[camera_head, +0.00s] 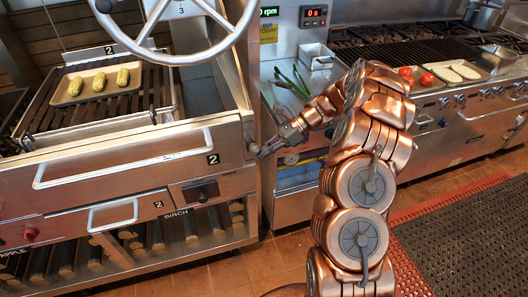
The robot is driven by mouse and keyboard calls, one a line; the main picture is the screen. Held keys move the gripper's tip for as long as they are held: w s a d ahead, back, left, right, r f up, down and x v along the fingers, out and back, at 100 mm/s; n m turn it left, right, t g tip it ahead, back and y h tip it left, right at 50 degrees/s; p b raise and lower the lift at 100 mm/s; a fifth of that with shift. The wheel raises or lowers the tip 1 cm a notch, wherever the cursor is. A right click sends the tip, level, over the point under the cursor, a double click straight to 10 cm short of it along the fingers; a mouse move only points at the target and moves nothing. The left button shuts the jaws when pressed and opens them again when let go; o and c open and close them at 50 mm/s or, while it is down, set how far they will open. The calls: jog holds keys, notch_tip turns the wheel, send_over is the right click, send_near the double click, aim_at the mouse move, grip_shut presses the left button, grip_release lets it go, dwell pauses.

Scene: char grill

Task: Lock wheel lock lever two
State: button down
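The large metal handwheel (221,47) stands over the left grill at the top of the view. A small metal lever or knob (253,147) sticks out at the right front post of that grill, just right of the number 2 label (213,158). I cannot tell for sure that it is wheel lock lever two, nor its exact position. My gripper (264,153) reaches left from my copper-coloured arm, and its fingertips are at or very near this small part. The fingers are too small to tell whether they are open or shut, or whether they touch it.
A tray (60,99) with three corn cobs sits on the left grill grate. A long front handle (125,158) and a drawer handle (112,213) stick out below. Green stalks (293,82) lie on the middle counter. Tomatoes (427,79) are on the right counter. Tiled floor is open in front.

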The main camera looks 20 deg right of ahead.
jog(key=d+r+b, duration=0.1)
jog(key=d+b, duration=0.1)
jog(key=d, duration=0.7)
jog(key=shift+d+b, duration=0.15)
jog(key=shift+b, duration=0.15)
dwell(0.6)
